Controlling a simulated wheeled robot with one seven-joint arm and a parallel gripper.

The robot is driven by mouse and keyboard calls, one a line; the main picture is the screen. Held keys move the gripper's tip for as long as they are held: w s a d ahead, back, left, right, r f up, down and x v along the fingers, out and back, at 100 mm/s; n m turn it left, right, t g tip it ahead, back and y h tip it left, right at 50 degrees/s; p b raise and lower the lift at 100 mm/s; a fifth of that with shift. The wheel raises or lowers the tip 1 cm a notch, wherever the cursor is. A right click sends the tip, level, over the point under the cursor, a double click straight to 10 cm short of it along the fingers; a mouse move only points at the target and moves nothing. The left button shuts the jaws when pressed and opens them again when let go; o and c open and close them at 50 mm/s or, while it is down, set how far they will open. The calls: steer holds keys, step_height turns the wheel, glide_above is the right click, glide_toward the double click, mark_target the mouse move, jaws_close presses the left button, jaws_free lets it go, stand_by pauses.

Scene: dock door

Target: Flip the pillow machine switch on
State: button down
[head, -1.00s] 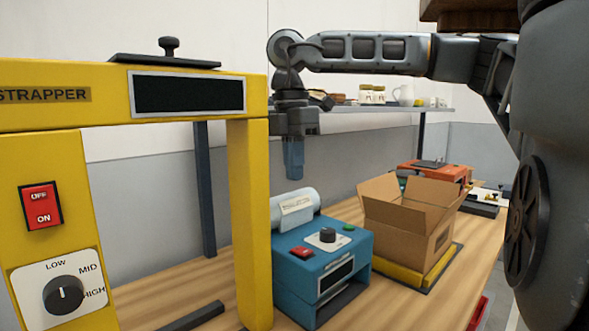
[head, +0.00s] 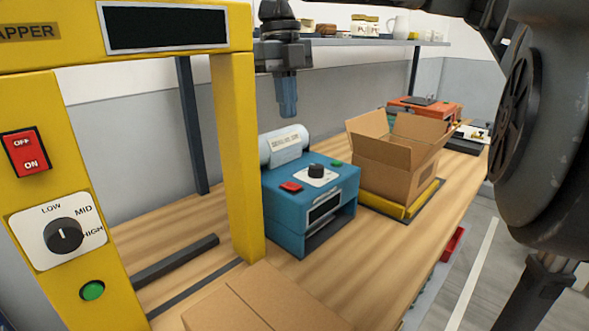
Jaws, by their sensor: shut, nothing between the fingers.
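The pillow machine (head: 310,205) is the blue box on the bench, with a pale film roll (head: 284,146) at its back left. On its top are a red switch (head: 290,187), a black knob (head: 316,171) on a white plate and a green button (head: 337,163). The switch is too small to tell which side is pressed. My gripper (head: 288,112) points down, shut and empty, above and behind the roll in the picture, apart from the machine.
The yellow strapper (head: 238,160) stands close at left, with its own red switch (head: 26,151) and knob (head: 63,235). An open carton (head: 398,160) sits right of the machine on a yellow scale (head: 395,203). A flat carton (head: 262,305) lies in front. A shelf (head: 350,43) runs behind.

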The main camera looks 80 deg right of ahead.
mark_target(296, 187)
steer(key=shift+s+a+n, duration=0.1)
steer(key=shift+n, duration=1.3)
steer(key=f+p, duration=0.1)
steer(key=f, duration=0.3)
steer(key=s+f, duration=0.1)
steer(key=f, duration=0.4)
steer(key=a+f+p, duration=0.1)
steer(key=f, duration=0.3)
steer(key=shift+s+f+p, duration=0.25)
steer(key=shift+f+p, duration=0.1)
steer(key=shift+f, duration=0.05)
